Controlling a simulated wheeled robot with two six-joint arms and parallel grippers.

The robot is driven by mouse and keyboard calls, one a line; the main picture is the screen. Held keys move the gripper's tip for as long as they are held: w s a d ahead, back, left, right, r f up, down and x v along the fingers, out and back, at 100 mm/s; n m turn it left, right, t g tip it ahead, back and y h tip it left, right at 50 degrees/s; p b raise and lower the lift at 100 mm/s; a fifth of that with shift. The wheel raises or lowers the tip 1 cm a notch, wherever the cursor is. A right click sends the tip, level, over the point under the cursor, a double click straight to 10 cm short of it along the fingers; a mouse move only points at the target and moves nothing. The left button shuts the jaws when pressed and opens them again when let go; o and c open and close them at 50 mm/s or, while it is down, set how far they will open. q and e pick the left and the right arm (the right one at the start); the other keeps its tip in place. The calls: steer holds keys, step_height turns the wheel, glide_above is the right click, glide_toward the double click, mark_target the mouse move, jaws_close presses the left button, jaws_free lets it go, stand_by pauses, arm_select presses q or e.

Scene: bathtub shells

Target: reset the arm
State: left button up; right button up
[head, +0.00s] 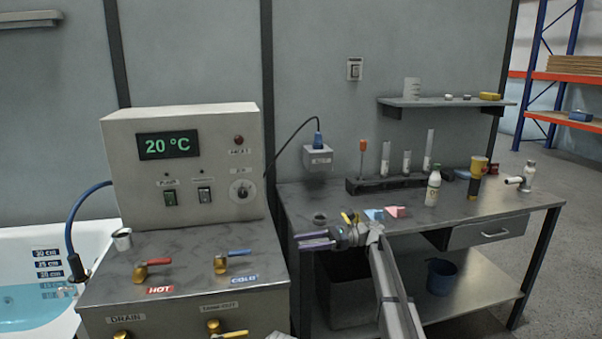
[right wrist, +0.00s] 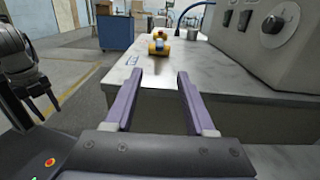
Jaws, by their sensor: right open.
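My right gripper (head: 316,240) is at the front left edge of the grey workbench (head: 470,222), its arm coming up from the bottom right. Its purple fingers point left toward the control console. In the right wrist view the fingers of the right gripper (right wrist: 155,103) are apart with nothing between them; the grey top of the console's lower cabinet (right wrist: 150,75) lies beyond. Part of my dark left arm shows at the left edge of that view, with its gripper (right wrist: 45,105) hanging down; its jaw gap is unclear.
A bathtub (head: 35,260) is at left. Blue (head: 373,214) and pink (head: 396,211) pieces, a bottle (head: 433,187) and a tube rack (head: 400,184) stand on the workbench.

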steer(key=s+d+f+n+t+h, duration=0.25)
steer(key=s+f+n+h, duration=0.45)
steer(key=s+f, duration=0.85)
steer(key=s+d+f+n+t+h, duration=0.1)
steer(key=s+d+f+n+h, duration=0.3)
steer(key=s+d, duration=0.35)
steer(key=s+d+f+n+t+h, duration=0.2)
steer(key=s+d+n+h, duration=0.3)
steer(key=s, duration=0.4)
steer(key=s+a+n+g+h, duration=0.1)
steer(key=s+a+n+h, duration=0.3)
steer(key=a, duration=0.5)
arm_select(q)
step_height(320, 180, up, 16)
steer(key=p, duration=1.5)
steer(key=shift+d+f+p, duration=0.2)
steer(key=shift+d+p, duration=0.1)
arm_select(e)
step_height(320, 180, up, 15)
steer(key=m+y, duration=0.1)
steer(key=shift+s+a, duration=0.45)
